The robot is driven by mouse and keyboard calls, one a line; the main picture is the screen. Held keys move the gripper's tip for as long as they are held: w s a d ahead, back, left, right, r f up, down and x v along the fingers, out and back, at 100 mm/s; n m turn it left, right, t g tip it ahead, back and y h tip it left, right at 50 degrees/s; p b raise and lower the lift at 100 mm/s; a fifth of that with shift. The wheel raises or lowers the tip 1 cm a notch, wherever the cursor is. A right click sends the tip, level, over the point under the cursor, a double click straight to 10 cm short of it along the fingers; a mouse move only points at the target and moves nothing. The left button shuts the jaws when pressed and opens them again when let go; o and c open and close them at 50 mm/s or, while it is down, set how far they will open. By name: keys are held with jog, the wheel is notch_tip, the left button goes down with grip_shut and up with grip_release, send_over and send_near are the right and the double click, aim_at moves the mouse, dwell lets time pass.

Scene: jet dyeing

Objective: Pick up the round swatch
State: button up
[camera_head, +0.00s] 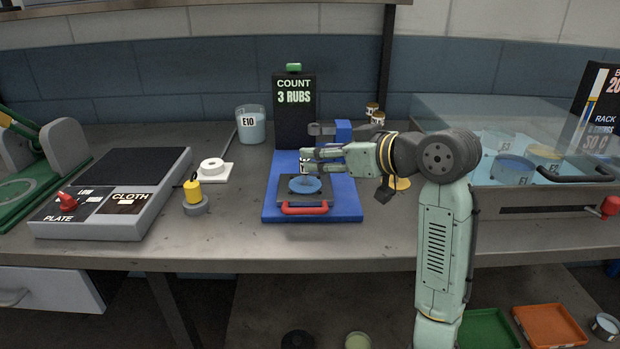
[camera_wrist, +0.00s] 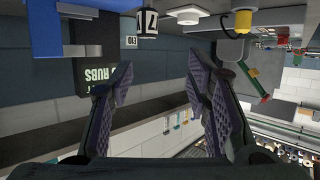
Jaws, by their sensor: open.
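A flat round blue disc, which looks like the round swatch (camera_head: 305,185), lies on the dark plate of the blue rub tester (camera_head: 345,208), behind its red handle. My gripper (camera_head: 305,160) reaches in from the right, above and slightly behind the disc in the picture, apart from it. The fingers also show in the wrist view (camera_wrist: 160,110), spread wide with nothing between them. The disc cannot be made out in the wrist view. A small white piece with dark marks (camera_head: 306,155) shows by the fingertips; whether they touch it is unclear.
A counter reading "3 RUBS" (camera_head: 294,110) stands behind the tester. To the left are a beaker marked E10 (camera_head: 250,125), a white roll (camera_head: 212,166), a yellow-topped weight (camera_head: 193,195) and a cloth/plate unit (camera_head: 120,185). A glass-covered bath (camera_head: 500,125) stands right.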

aim_at(305, 173)
jog(key=w+f, duration=0.1)
jog(key=w+f+p, duration=0.1)
jog(key=shift+w+a+f, duration=0.3)
jog(key=shift+a+f, duration=0.05)
jog(key=shift+a, duration=0.05)
jog(key=shift+d+f+p+x, duration=0.15)
jog(key=shift+p+x, duration=0.55)
jog(key=shift+x, duration=0.7)
jog(key=shift+d+f+p+x, duration=0.1)
jog(key=shift+p+x, duration=0.55)
jog(key=shift+x, duration=0.7)
jog(key=shift+w, duration=0.1)
grip_shut()
